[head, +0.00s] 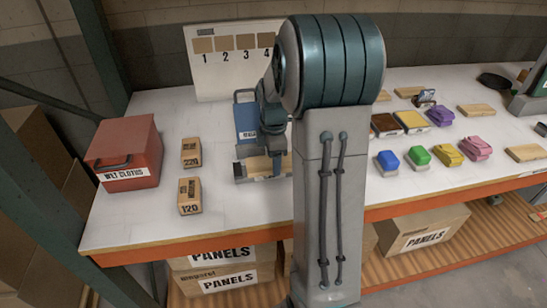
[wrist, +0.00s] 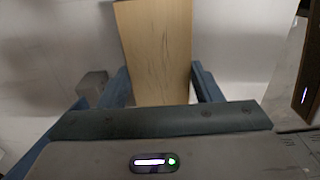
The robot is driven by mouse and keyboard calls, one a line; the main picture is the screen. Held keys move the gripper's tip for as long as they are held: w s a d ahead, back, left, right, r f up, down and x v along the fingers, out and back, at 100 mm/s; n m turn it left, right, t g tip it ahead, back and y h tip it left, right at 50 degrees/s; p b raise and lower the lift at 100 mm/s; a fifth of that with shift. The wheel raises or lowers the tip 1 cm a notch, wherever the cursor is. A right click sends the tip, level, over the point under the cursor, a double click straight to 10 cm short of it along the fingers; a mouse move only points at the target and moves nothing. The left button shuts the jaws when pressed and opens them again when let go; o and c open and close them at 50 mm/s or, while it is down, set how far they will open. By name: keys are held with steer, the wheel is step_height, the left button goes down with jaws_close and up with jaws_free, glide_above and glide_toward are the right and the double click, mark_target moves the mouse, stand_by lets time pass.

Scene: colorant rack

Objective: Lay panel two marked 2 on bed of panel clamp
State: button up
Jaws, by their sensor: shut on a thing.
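My gripper (head: 274,165) is low over the white table, left of my arm's upright link in the head view. It is shut on a light wooden panel, which fills the upper middle of the wrist view (wrist: 155,50) between two blue fingers. No number shows on its visible face. In the head view a wooden piece (head: 250,165) shows beside the gripper, at a low grey fixture (head: 238,172) that may be the panel clamp. My arm hides part of this spot, so I cannot tell whether the panel touches the bed.
A red wet-cloths box (head: 125,155) and two sanding blocks marked 220 (head: 191,152) and 120 (head: 189,196) stand left. A blue labelled object (head: 246,118) stands behind the gripper. A board marked 1 to 4 (head: 232,60) is at the back. Coloured items and wooden panels lie right.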

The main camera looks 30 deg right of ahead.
steer(key=shift+f, duration=0.2)
steer(key=o, duration=1)
steer(key=shift+r, duration=0.1)
step_height(320, 180, up, 12)
steer(key=shift+s+a+f+m+t, duration=0.5)
steer(key=shift+s+a+m, duration=1.9)
steer(key=shift+s, duration=0.8)
steer(key=shift+s+a+f+m+t, duration=0.45)
steer(key=shift+s+a+m, duration=2)
steer(key=shift+s, duration=0.7)
steer(key=shift+s+a+f+m+t, duration=0.4)
steer(key=shift+s+a+m+t, duration=0.15)
steer(key=shift+s+a+m, duration=2.25)
